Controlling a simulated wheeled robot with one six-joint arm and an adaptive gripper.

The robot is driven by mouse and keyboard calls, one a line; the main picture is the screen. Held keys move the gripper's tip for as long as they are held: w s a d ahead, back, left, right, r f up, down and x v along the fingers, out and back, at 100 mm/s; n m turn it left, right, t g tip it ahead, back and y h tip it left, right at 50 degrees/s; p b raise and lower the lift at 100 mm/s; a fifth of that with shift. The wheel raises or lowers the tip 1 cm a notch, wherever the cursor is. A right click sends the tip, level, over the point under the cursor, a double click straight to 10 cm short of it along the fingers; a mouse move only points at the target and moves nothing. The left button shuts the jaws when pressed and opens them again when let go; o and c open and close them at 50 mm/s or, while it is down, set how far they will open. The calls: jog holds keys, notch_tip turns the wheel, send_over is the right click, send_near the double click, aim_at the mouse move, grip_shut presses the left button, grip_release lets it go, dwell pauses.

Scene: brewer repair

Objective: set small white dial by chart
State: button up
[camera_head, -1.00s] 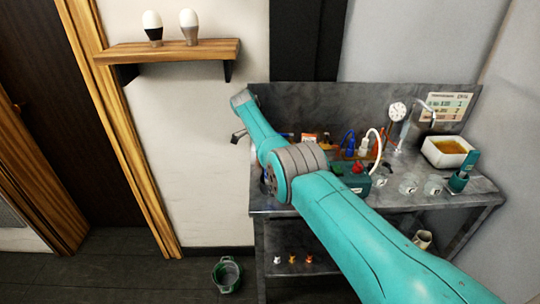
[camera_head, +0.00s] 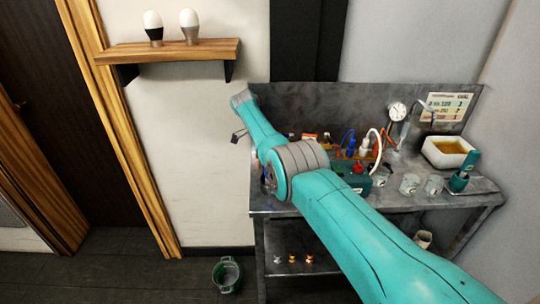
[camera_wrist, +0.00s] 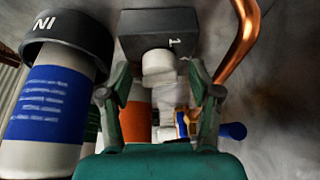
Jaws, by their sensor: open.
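In the wrist view a small white dial (camera_wrist: 158,64) sticks out below a black block (camera_wrist: 160,28) marked "1". My gripper (camera_wrist: 160,82) is open, with one finger on each side of the dial. The fingertips look close to the dial, but I cannot tell whether they touch it. In the head view my gripper (camera_head: 238,136) is at the left end of the metal bench, mostly hidden by my arm. The chart (camera_head: 447,107) is on the backsplash at the right; its text is too small to read.
A white cartridge with a blue label (camera_wrist: 45,105) under a black "IN" head is at left in the wrist view. A copper pipe (camera_wrist: 240,45) is close at right, with a blue-handled valve (camera_wrist: 232,131) below. A round gauge (camera_head: 397,111) is on the bench's back panel.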

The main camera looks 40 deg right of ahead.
notch_tip(320, 180, up, 10)
dwell(0.5)
jog(key=shift+f, duration=0.1)
